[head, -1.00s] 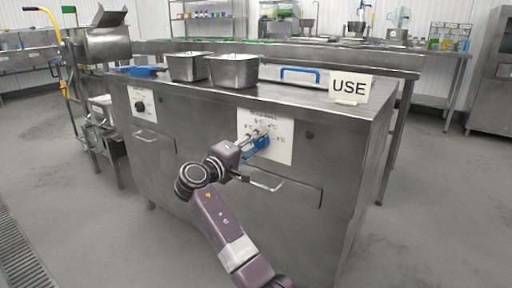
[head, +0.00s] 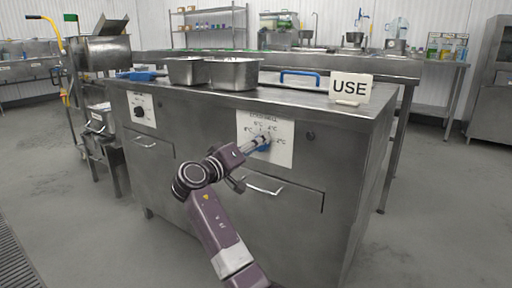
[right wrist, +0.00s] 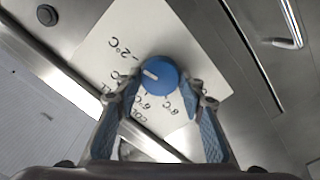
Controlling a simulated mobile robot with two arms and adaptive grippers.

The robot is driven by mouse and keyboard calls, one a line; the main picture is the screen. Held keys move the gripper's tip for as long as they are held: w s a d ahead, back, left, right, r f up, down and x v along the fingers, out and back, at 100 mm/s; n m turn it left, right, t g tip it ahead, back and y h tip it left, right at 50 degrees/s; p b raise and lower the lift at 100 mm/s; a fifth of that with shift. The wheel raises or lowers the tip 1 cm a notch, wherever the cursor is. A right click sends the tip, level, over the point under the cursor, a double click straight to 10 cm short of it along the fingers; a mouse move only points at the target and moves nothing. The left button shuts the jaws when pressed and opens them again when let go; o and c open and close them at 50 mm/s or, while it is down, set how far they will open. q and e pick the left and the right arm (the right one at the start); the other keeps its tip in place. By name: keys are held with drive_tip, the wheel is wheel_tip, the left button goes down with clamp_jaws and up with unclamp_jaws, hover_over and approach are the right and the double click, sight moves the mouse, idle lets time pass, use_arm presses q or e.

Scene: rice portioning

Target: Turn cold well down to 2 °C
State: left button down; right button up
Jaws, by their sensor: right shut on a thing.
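The cold well dial is a blue knob (right wrist: 160,75) with a white mark, on a white label plate (head: 284,152) on the steel counter's front. In the right wrist view the mark points left, and the 2 °C print is at upper left of the knob. The 6 °C and 8 °C prints are below it. My right gripper (head: 262,143) is at the knob, its two blue-padded fingers on either side of it; it is shut on the knob. In the head view the fingers partly hide the knob. My left gripper is not in view.
The steel counter (head: 215,150) has a second black knob (head: 139,112) at left and a drawer handle (head: 264,190) below the dial. Metal pans (head: 234,73), a blue-handled lid (head: 300,75) and a USE sign (head: 350,88) stand on top. Floor at right is clear.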

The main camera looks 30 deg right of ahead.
idle(0.3)
drive_tip(key=o, duration=0.8)
drive_tip(key=shift+f, duration=0.1)
drive_tip(key=o, duration=0.3)
drive_tip(key=shift+o, duration=0.3)
drive_tip(key=shift+a, duration=0.1)
drive_tip(key=v, duration=1.1)
drive_tip(key=shift+s+a, duration=0.2)
drive_tip(key=shift+a, duration=0.15)
drive_tip(key=shift+w, duration=0.1)
